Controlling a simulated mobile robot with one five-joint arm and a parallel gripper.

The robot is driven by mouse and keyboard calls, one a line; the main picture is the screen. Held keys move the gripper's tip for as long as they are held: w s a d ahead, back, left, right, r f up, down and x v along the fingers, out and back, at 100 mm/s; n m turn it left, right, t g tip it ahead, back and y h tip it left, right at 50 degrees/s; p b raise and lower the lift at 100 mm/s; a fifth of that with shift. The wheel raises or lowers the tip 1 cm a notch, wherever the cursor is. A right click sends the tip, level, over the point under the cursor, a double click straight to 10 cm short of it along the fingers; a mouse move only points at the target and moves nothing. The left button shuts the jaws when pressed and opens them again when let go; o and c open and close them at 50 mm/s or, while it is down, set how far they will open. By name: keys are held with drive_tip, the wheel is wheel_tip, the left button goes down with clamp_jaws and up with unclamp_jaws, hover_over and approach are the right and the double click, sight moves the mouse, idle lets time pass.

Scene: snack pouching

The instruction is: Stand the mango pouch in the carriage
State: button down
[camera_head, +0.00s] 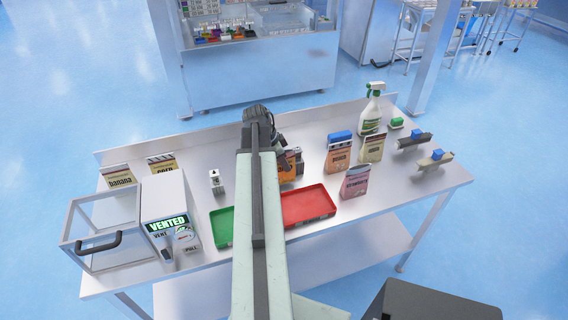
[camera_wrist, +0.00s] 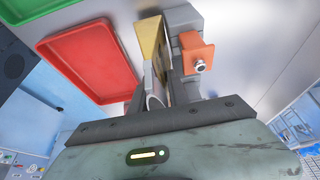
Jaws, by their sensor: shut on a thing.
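My gripper (camera_wrist: 160,75) is shut on a thin yellow-tan pouch (camera_wrist: 152,38), which I take to be the mango pouch; its label cannot be read. In the head view my arm hides most of the gripper, and an orange patch (camera_head: 286,168) shows just right of the arm, behind the red tray. I cannot tell whether that patch is pouch or gripper. A clear-sided open frame with a black handle (camera_head: 98,242) stands at the left end of the table beside a white box labelled VENTED (camera_head: 165,205). It may be the carriage; no part is labelled so.
A red tray (camera_head: 307,207) and a green tray (camera_head: 222,228) lie near the table's front. Pouches stand at right: brown (camera_head: 338,158), tan (camera_head: 372,148), pink (camera_head: 355,182). A spray bottle (camera_head: 371,112) stands back right.

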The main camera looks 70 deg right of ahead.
wheel_tip(320, 180, up, 16)
drive_tip(key=p, duration=1.4)
drive_tip(key=shift+f, duration=0.25)
